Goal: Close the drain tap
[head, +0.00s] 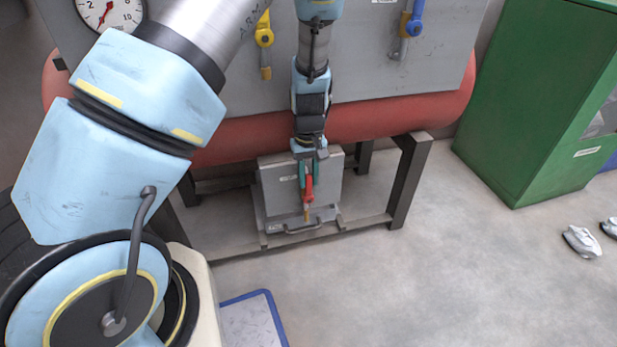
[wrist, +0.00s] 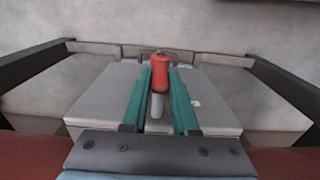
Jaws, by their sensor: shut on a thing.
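The drain tap has a red handle (head: 309,190) and a brass-coloured spout (head: 306,214), low in front of a grey box (head: 330,182) under the red tank. My gripper (head: 306,176) reaches down to it from above, its teal fingers shut on the red handle. In the wrist view the red handle (wrist: 160,74) sits between the two teal fingers, with a grey metal part below it. The handle points downward in the head view, roughly in line with the spout. The fingers partly cover the tap's body.
The red tank (head: 390,115) rests on a dark frame (head: 408,180). A yellow-handled valve (head: 264,37) and a blue-handled valve (head: 414,24) are on the grey panel above, beside a gauge (head: 108,12). A green cabinet (head: 530,100) stands right. Floor in front is mostly clear.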

